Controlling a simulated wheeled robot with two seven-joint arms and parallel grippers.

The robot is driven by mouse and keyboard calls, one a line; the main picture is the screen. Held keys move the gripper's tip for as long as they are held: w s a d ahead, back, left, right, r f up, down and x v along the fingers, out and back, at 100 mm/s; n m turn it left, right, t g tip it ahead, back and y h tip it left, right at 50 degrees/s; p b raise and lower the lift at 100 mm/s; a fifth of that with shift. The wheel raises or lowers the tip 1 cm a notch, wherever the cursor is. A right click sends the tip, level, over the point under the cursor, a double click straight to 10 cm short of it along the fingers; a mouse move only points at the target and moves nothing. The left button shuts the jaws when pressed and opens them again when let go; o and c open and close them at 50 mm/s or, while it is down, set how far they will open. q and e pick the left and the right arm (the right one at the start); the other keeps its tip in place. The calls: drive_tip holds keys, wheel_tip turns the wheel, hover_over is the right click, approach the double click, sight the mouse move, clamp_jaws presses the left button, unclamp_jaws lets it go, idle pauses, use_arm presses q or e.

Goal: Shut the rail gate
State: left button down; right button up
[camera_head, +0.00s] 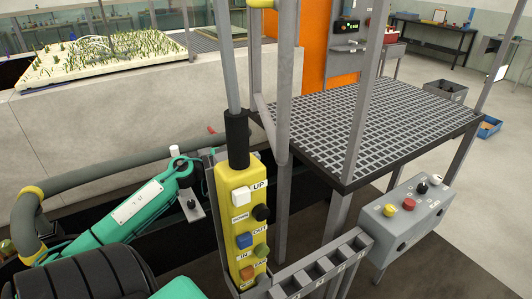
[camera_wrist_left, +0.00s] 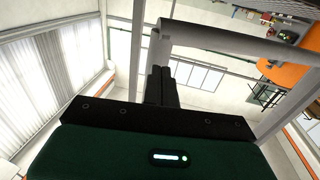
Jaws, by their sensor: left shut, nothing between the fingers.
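My left gripper (camera_wrist_left: 162,72) is shut and empty in the left wrist view. Its two black fingers lie side by side, just below the grey tube (camera_wrist_left: 235,42) and its corner in that picture. Whether they touch the tube, I cannot tell. In the head view the fingertips are not clear among the dark and teal parts at lower left. My right gripper is not in view.
A yellow push-button pendant (camera_head: 243,225) hangs in front of the posts. A grated platform (camera_head: 385,120) and a grey button box (camera_head: 412,215) stand to the right. A teal unit with a white label (camera_head: 135,207) lies below the tube. Open floor is at far right.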

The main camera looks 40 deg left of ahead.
use_arm(q)
drive_tip(key=shift+p+x, duration=0.45)
drive_tip(key=shift+x, duration=2.05)
